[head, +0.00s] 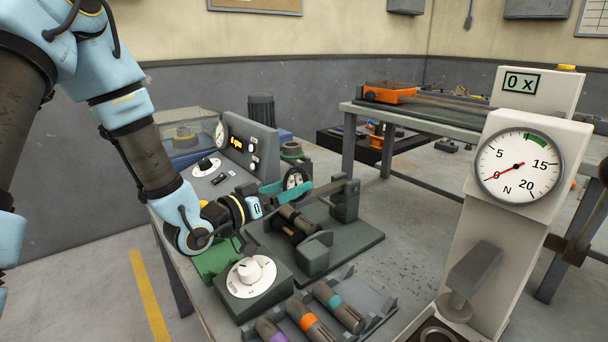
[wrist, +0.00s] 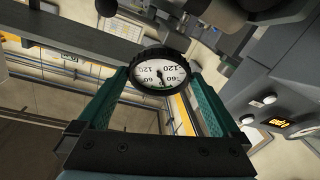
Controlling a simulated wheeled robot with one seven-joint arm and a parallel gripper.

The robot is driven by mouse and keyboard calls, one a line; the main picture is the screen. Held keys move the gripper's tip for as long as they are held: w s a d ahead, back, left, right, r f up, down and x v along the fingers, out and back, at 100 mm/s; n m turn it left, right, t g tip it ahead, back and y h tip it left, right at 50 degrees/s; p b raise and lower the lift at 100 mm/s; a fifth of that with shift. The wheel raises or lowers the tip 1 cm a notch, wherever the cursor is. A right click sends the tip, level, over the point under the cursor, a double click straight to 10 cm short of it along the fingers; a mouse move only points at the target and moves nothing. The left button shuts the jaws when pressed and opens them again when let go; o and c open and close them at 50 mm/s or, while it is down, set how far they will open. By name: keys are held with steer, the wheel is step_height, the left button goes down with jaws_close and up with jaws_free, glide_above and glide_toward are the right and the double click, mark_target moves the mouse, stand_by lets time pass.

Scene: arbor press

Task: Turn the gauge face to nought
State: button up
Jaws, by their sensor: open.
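The small round gauge (head: 293,180) has a white face and a black bezel. It stands by the fixture (head: 365,243) on the bench. The wrist view shows its face (wrist: 160,75) close up, with numbers 60 and 120 on both sides, a dark needle and a green patch at the bottom edge. I cannot make out the nought or the exact needle reading. My gripper (wrist: 159,72) is open, with one teal finger on each side of the gauge's bezel. Whether the fingers touch the bezel I cannot tell. In the head view my gripper (head: 288,188) partly hides the gauge.
A grey box with a white knob (head: 249,271) stands in front of the fixture. Tools with coloured bands (head: 312,322) lie at the bench front. A tall press column with a force dial (head: 518,167) stands at the right. A control box (head: 248,145) stands behind my gripper.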

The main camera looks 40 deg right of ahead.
mark_target(307, 180)
steer(key=d+p, duration=0.1)
steer(key=d, duration=0.4)
steer(key=shift+w+d, duration=0.15)
steer(key=shift+d, duration=0.25)
steer(key=shift+c, duration=0.2)
steer(key=c, duration=1)
steer(key=shift+o, duration=0.2)
steer(key=shift+f+n+t+b, duration=0.15)
steer(key=shift+n+t+b, duration=0.3)
steer(key=shift+n, duration=0.45)
steer(key=shift+w+n, duration=0.1)
steer(key=shift+n, duration=0.3)
steer(key=o, duration=1)
steer(key=shift+a, duration=0.1)
steer(key=s+a+b, duration=0.1)
steer(key=a+b, duration=0.2)
steer(key=a, duration=0.7)
steer(key=shift+s+a+r, duration=0.15)
steer(key=shift+a+r, duration=0.05)
steer(key=shift+a, duration=0.15)
